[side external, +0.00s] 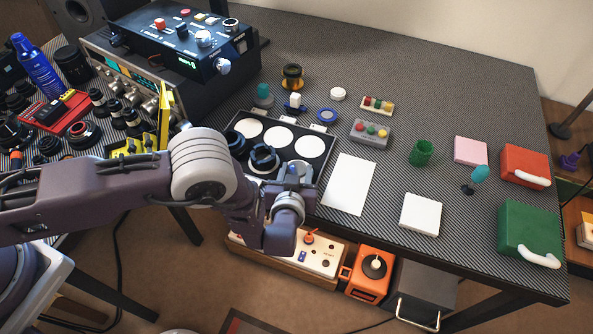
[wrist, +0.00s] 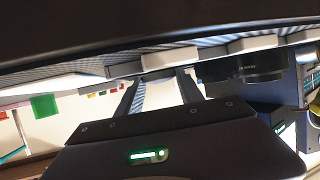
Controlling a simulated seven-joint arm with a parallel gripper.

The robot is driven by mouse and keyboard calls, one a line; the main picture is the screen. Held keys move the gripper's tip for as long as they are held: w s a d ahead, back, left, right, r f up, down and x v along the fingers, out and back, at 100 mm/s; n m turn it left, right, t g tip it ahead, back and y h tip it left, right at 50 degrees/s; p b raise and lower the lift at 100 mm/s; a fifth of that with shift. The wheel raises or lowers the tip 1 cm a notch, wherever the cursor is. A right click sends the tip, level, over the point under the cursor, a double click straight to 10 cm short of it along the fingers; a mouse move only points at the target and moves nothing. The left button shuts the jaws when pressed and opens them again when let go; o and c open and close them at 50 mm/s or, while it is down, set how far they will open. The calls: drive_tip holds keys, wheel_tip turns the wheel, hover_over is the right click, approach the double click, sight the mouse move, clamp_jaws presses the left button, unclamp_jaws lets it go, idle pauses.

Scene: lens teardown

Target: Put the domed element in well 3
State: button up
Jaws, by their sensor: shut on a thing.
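My gripper (side external: 294,176) is low over the front right part of the black well tray (side external: 238,121). In the wrist view its two fingers (wrist: 159,88) are a little apart and shut on a pale piece, which seems to be the domed element; its outline is hard to make out against the bright background. The tray's back row shows three white round wells. A dark ring-shaped lens part (side external: 264,158) stands in the front row, left of my gripper. My arm and gripper hide much of the front row, and I cannot read the well numbers.
A white sheet (side external: 349,184) lies right of the tray. Behind it are a blue ring (side external: 326,115), a grey box with coloured buttons (side external: 369,133) and a white disc (side external: 338,94). Electronics (side external: 185,45) stand back left.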

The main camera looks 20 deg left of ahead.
drive_tip(key=shift+f, duration=0.15)
drive_tip(key=o, duration=1.1)
